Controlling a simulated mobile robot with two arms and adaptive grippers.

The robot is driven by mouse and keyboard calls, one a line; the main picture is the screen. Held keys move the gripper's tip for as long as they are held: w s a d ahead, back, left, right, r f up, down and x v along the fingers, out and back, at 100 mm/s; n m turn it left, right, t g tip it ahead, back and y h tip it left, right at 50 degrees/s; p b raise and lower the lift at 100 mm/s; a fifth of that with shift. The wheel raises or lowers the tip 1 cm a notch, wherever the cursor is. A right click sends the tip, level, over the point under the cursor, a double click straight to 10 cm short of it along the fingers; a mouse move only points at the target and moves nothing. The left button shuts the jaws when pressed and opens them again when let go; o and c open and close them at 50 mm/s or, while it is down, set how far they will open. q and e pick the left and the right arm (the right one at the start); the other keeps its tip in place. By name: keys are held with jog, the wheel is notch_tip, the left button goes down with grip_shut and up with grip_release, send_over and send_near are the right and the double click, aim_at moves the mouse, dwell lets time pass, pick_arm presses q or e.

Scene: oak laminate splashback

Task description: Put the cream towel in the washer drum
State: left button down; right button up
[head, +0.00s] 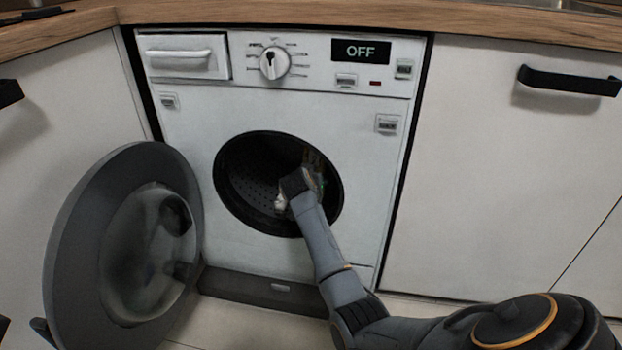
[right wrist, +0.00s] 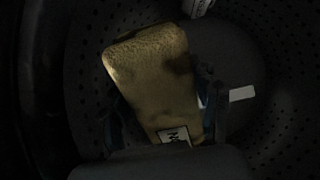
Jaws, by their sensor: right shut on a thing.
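The washer drum (head: 245,185) is a dark, perforated round opening in the white washer front. The cream towel (right wrist: 150,65) looks like a folded tan block in the dim right wrist view, with perforated drum wall around it. My right gripper (right wrist: 166,112) is shut on the towel, one finger on each side, and a label shows at the towel's lower end. In the head view my right gripper (head: 313,172) is inside the drum opening, towards its right side; the towel is mostly hidden there. My left gripper is not in view.
The round washer door (head: 75,235) stands open at the left. White cabinet fronts flank the washer (head: 370,160), and a wooden worktop (head: 300,12) runs above. The display reads OFF. A small white piece (head: 281,203) shows beside my wrist; I cannot tell what it is.

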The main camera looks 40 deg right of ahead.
jog(key=o, duration=1.4)
jog(key=shift+s+a+r, duration=0.1)
jog(key=shift+s+a, duration=0.05)
jog(key=v, duration=1.1)
jog(key=shift+s+a+r, duration=0.15)
jog(key=shift+a, duration=0.05)
